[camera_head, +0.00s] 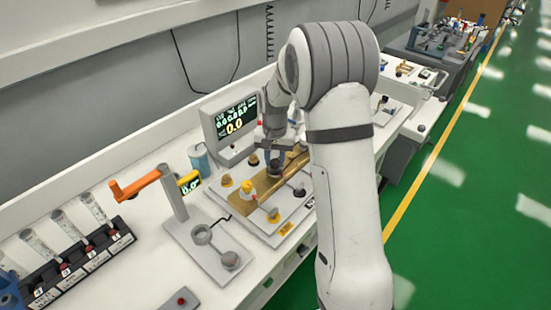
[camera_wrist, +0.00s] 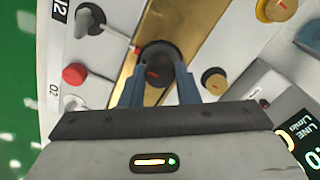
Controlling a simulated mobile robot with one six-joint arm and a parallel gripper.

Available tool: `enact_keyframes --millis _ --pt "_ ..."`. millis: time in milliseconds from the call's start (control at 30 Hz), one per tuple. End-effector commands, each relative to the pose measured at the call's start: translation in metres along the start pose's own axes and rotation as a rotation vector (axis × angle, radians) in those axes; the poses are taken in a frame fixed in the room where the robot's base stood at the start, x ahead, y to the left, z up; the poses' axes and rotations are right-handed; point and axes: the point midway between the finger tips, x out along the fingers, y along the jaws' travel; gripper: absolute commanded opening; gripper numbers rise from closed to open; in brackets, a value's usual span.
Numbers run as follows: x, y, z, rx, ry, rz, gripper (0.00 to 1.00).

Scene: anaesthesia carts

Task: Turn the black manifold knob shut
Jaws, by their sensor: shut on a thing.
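The black manifold knob (camera_wrist: 157,54) stands on the gold-brass manifold block (camera_wrist: 197,22), with a small red mark on its face. It also shows in the head view (camera_head: 274,169), partly hidden under my gripper (camera_head: 275,149). In the wrist view my gripper (camera_wrist: 159,78) has its two blue-grey fingers on either side of the knob, closed against it. The knob is still on the manifold. I cannot tell from the red mark whether the valve is open or shut.
A monitor (camera_head: 232,122) stands behind the manifold. An orange-handled post (camera_head: 172,192) and a rack of tubes (camera_head: 72,262) stand to the left.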

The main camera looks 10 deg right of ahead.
Motion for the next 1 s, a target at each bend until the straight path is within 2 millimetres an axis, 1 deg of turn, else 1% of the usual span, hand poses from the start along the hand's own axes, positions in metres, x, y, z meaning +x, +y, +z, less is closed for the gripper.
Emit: enact_keyframes --millis 67,100,333,567,667,767,900,1000 --pt "-0.001 -0.001 -0.001 0.001 0.003 -0.002 0.06" --pt "-0.001 -0.001 -0.001 0.001 0.003 -0.002 0.32" --pt "-0.001 0.000 0.000 0.000 0.001 -0.001 0.50" --pt "-0.001 0.000 0.000 0.000 0.001 -0.001 0.50" --pt "-0.007 0.000 -0.001 0.000 0.003 -0.002 0.50" --pt "-0.021 -0.001 -0.001 0.000 0.005 -0.002 0.50" --pt "-0.046 -0.001 -0.001 0.000 0.005 -0.003 0.50" --pt "-0.062 -0.001 -0.002 0.000 0.004 -0.002 0.50"
